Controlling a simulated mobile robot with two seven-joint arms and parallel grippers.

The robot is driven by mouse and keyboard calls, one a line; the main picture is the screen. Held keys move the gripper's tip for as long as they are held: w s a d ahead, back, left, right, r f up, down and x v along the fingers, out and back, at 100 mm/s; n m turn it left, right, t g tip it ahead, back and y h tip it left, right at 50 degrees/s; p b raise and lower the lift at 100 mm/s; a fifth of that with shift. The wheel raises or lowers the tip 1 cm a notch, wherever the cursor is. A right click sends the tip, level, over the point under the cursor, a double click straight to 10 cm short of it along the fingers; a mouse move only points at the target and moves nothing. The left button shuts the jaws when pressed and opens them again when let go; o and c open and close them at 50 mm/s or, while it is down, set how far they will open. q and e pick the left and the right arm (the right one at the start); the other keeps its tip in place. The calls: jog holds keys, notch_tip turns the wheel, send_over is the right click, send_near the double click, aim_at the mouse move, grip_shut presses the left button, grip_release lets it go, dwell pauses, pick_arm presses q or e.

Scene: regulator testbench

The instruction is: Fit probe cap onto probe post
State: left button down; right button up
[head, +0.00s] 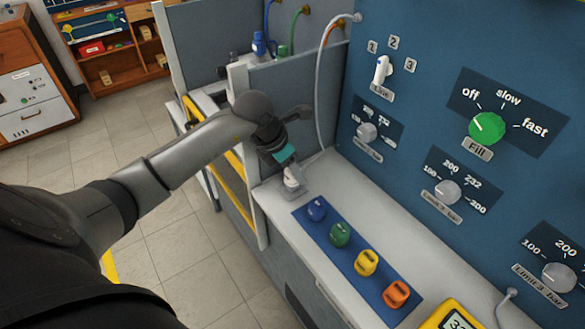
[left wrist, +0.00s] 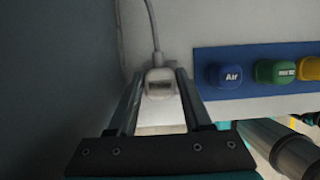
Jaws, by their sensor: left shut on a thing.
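My left gripper (head: 290,170) points down over the far end of the light bench top. Its fingers are shut on a small whitish piece, which I take to be the probe cap (head: 293,180). In the left wrist view the cap (left wrist: 160,78) shows between the two fingers (left wrist: 160,98), with a dark window on its face and a thin grey cable running up from it. A grey block (head: 290,196), perhaps the base of the probe post, lies just below the cap. The post itself is hidden, so I cannot tell whether cap and post touch. My right gripper is not in view.
A blue mat (head: 330,258) with blue, green, yellow and orange caps lies nearby on the bench. The blue panel (head: 420,110) with knobs stands behind. A grey partition (head: 300,85) rises beside my left arm. A yellow meter (head: 452,315) sits at the near end.

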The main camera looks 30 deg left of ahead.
pick_arm(q)
jog(key=shift+f, duration=0.35)
jog(key=shift+c, duration=1.2)
grip_release()
jog(key=p+v, duration=0.2)
jog(key=v, duration=1.3)
jog(key=shift+r, duration=0.2)
